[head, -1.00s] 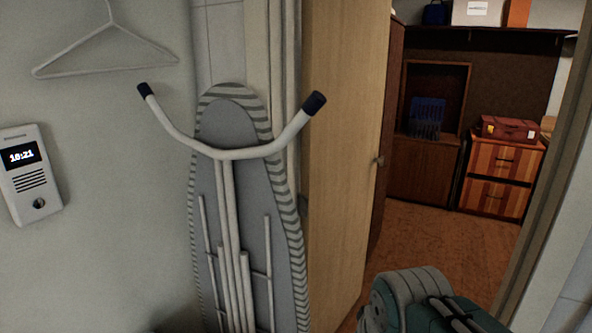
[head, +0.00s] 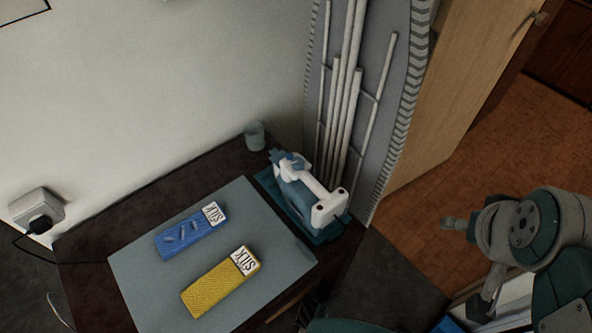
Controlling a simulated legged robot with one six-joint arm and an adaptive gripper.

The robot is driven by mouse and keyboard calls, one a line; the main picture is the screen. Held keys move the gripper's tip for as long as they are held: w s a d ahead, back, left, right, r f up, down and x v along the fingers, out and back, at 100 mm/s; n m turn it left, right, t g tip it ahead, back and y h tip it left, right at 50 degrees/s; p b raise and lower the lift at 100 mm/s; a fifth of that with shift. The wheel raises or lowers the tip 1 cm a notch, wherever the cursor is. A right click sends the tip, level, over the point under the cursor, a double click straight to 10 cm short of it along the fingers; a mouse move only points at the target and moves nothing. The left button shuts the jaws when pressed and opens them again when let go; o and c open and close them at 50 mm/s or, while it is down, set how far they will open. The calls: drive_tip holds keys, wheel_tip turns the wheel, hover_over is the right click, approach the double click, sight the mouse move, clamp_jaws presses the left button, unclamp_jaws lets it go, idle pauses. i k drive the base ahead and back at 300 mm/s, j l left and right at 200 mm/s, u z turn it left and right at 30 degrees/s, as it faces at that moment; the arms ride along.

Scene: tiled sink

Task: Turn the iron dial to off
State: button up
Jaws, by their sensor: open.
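The blue and white iron (head: 312,196) rests on a flat teal base (head: 333,233) at the back right of the dark table, seen from above. Its dial cannot be told apart at this size. My gripper (head: 462,262) is at the right of the head view, to the right of the iron and well apart from it. Its fingers are spread and nothing shows between them.
A grey mat (head: 138,270) on the dark table (head: 165,192) bears a blue packet (head: 185,236) and a yellow packet (head: 218,289). A small cup (head: 254,136) stands near the wall. An ironing board (head: 392,120) leans behind the iron. A plug sits in a wall socket (head: 32,203).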

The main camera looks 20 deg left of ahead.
sight(298, 163)
drive_tip(key=u, duration=1.15)
